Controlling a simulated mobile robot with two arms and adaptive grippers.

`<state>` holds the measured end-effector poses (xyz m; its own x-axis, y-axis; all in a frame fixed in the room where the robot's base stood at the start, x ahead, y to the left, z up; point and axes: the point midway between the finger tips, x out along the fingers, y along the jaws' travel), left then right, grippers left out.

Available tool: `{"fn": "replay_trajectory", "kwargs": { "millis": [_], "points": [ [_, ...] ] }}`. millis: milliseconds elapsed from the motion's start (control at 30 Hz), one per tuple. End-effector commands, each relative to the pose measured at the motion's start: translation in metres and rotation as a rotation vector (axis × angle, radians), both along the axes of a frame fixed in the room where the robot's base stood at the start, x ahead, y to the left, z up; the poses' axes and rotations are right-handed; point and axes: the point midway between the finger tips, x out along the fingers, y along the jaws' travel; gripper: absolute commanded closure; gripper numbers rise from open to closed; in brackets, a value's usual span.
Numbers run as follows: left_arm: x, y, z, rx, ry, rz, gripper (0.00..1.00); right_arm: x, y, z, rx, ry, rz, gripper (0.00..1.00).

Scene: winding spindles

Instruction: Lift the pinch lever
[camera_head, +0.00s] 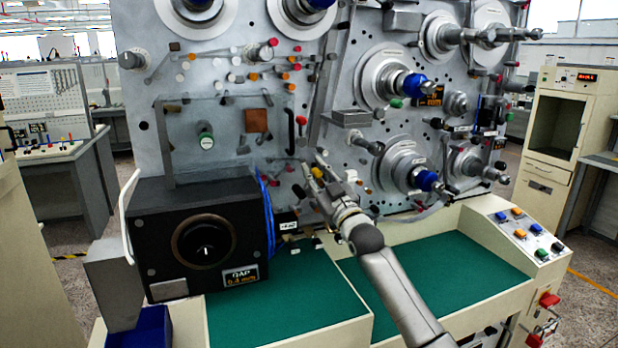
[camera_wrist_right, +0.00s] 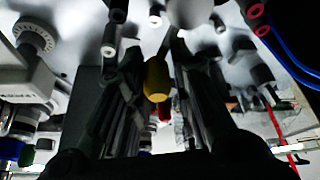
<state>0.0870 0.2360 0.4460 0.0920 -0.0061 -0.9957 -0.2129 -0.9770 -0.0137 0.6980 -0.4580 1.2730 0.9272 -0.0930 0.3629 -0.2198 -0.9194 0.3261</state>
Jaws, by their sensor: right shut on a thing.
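A small yellow knob (camera_head: 317,172) stands out low on the grey machine panel, and I take it for the end of the pinch lever. My right gripper (camera_head: 315,181) reaches up to the panel from the lower right and is shut on this knob. In the right wrist view the yellow knob (camera_wrist_right: 156,80) sits between the two dark fingers (camera_wrist_right: 158,85) of my right gripper. The rest of the lever behind the knob is hidden or too dark to make out. My left gripper is in neither view.
A black box with a round dial (camera_head: 160,232) stands left of the gripper, with blue cables (camera_head: 268,205) along its side. Spindles with blue caps (camera_head: 426,181) and rollers crowd the panel. The green work surface (camera_head: 290,303) below is mostly clear.

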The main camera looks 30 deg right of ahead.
Motion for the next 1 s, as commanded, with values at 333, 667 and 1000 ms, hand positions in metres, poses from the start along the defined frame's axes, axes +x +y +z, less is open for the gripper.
{"fn": "replay_trajectory", "kwargs": {
  "millis": [333, 667, 1000],
  "points": [
    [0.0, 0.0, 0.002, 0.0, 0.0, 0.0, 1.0, -0.004, -0.017, -0.004, 0.239, -0.058, -0.008, 1.0],
    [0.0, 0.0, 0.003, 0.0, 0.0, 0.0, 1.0, -0.005, -0.022, -0.009, 0.338, -0.078, -0.008, 1.0],
    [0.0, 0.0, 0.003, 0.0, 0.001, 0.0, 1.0, -0.005, -0.023, -0.011, 0.35, -0.079, -0.009, 1.0]
  ]
}}
